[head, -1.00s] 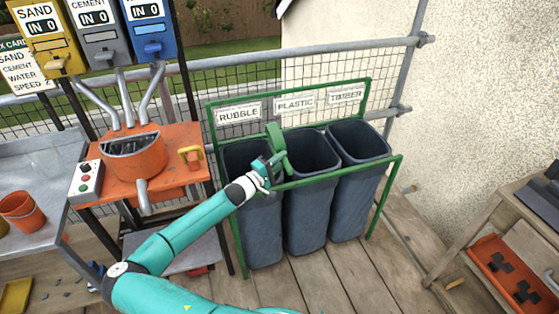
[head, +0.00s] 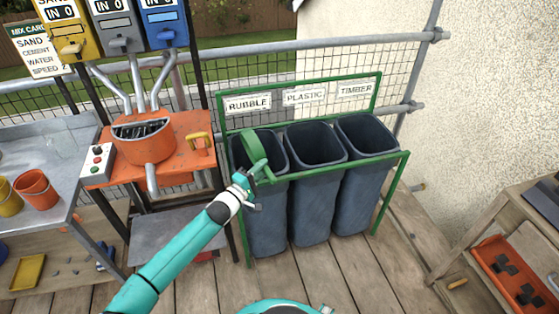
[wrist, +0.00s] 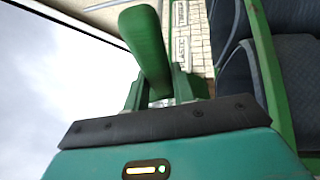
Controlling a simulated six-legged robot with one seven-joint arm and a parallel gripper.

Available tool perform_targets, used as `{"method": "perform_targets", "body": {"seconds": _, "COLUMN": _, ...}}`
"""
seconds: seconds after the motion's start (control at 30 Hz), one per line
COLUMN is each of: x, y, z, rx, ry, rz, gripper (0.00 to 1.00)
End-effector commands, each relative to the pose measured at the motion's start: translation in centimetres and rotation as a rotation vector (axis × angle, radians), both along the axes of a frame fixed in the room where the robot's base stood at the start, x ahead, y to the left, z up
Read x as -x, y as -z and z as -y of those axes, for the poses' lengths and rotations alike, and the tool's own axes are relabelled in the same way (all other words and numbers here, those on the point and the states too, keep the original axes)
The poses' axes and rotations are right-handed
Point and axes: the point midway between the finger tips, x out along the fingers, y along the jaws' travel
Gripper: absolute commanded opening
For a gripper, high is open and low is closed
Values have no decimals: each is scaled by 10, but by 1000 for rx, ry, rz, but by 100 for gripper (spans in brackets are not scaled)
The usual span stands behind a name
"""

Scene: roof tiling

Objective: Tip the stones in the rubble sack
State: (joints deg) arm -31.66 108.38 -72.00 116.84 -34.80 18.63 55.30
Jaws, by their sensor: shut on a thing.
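The rubble sack (head: 265,220) is the left one of three dark blue-grey sacks in a green frame, under the sign RUBBLE (head: 248,104). My gripper (head: 255,170) is at the front of its rim, shut on a green scoop-like tool (head: 251,146). The tool stands steeply tilted over the sack's mouth, with its upper end leaning left. In the wrist view my gripper (wrist: 165,88) is closed around its thick green handle (wrist: 146,45). I cannot make out stones in the tool, and the inside of the sack is mostly hidden.
The plastic sack (head: 310,200) and the timber sack (head: 362,190) stand open to the right. The frame's green front rail (head: 340,167) runs close by my gripper. An orange mixer (head: 144,146) stands left, a wooden shelf (head: 500,235) right.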

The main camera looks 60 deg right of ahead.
Motion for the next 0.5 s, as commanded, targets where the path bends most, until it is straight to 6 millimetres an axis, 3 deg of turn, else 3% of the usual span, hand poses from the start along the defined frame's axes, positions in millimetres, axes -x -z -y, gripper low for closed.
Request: {"method": "perform_targets", "body": {"seconds": 0.5, "x": -67, "y": 3, "z": -165, "rx": -1, "ry": -314, "rz": 2, "gripper": 2}}
